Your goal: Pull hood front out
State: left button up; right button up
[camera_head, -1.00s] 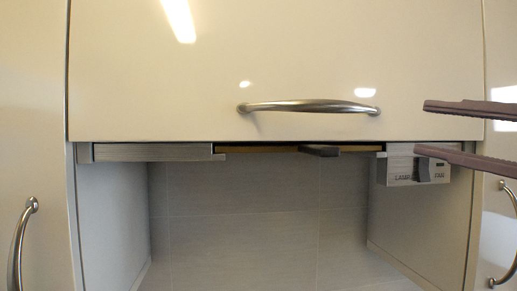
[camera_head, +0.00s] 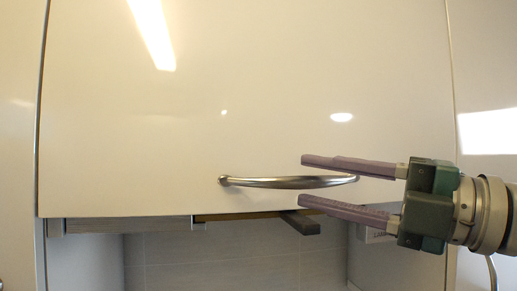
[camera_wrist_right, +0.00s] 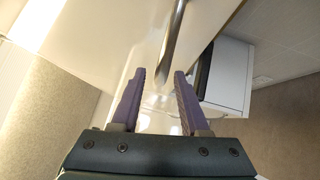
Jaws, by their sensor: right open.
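The glossy cream front panel (camera_head: 200,110) fills most of the head view, with its lower edge above the hood recess. A curved metal bar handle (camera_head: 285,182) runs across its lower part. My right gripper (camera_head: 302,181) comes in from the right, open. One finger shows above the handle's right half and one below. In the right wrist view the handle (camera_wrist_right: 173,45) runs between the tips of the open fingers (camera_wrist_right: 159,74). The frames do not clearly show how deep the bar sits between them, and no grip is seen. My left gripper is not in view.
Under the panel are a grey slatted strip (camera_head: 125,225) and a dark protruding bar (camera_head: 302,222). Tall glossy fronts flank the panel. The recess below looks empty.

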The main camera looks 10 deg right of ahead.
jog(key=shift+p+x, duration=0.4)
jog(key=shift+x, duration=0.55)
grip_shut()
dwell(0.8)
